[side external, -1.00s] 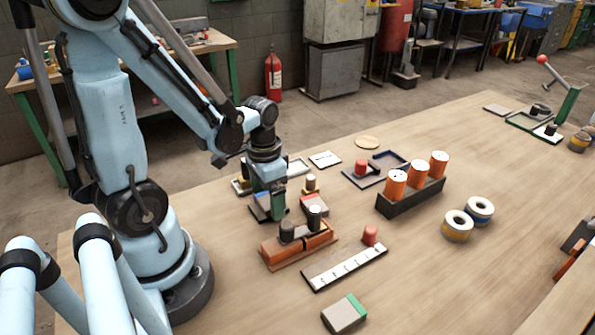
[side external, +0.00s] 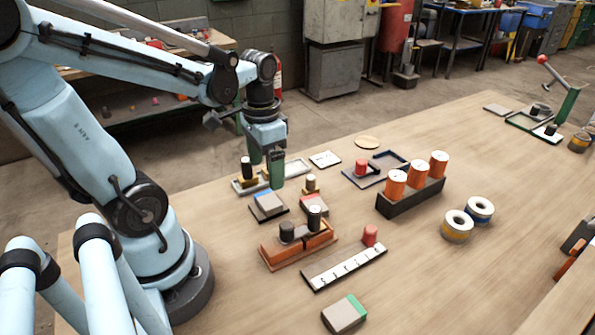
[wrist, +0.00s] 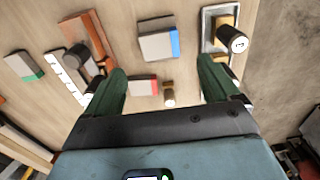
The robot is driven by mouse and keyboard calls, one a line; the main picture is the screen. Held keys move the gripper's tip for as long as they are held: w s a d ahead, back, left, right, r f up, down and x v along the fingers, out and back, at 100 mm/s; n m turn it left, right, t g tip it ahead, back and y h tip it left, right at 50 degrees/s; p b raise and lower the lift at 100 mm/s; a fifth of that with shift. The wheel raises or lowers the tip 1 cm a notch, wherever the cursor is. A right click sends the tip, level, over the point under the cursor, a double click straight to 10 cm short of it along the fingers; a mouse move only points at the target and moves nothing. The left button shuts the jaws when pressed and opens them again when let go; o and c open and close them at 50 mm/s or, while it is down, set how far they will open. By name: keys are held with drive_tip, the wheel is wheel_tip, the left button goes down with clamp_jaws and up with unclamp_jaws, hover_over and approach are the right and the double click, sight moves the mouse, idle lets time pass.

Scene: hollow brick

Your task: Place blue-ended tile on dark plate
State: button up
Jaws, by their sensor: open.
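The blue-ended tile (side external: 267,202) is a grey block with a blue strip at one end. It lies flat on the dark plate (side external: 270,219), whose dark edge shows around its base. In the wrist view the tile (wrist: 158,44) is between and beyond my fingers, with a thin dark rim beside it. My gripper (side external: 265,170) is open, with green fingers, above and behind the tile and apart from it. In the wrist view my gripper (wrist: 162,72) has nothing between its fingertips.
A pale tray (side external: 243,187) with a black-topped peg stands close behind my gripper. An orange block base (side external: 298,246) with black pegs, a white ruled strip (side external: 343,267) and a green-ended tile (side external: 345,313) lie nearer. A red-ended tile (wrist: 142,86) is beside the blue-ended one.

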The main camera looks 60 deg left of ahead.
drive_tip(key=w+d+r+t, duration=0.4)
drive_tip(key=w+d+t, duration=0.1)
drive_tip(key=d+t, duration=0.2)
drive_tip(key=shift+d+r, duration=0.15)
drive_tip(key=shift+d, duration=0.6)
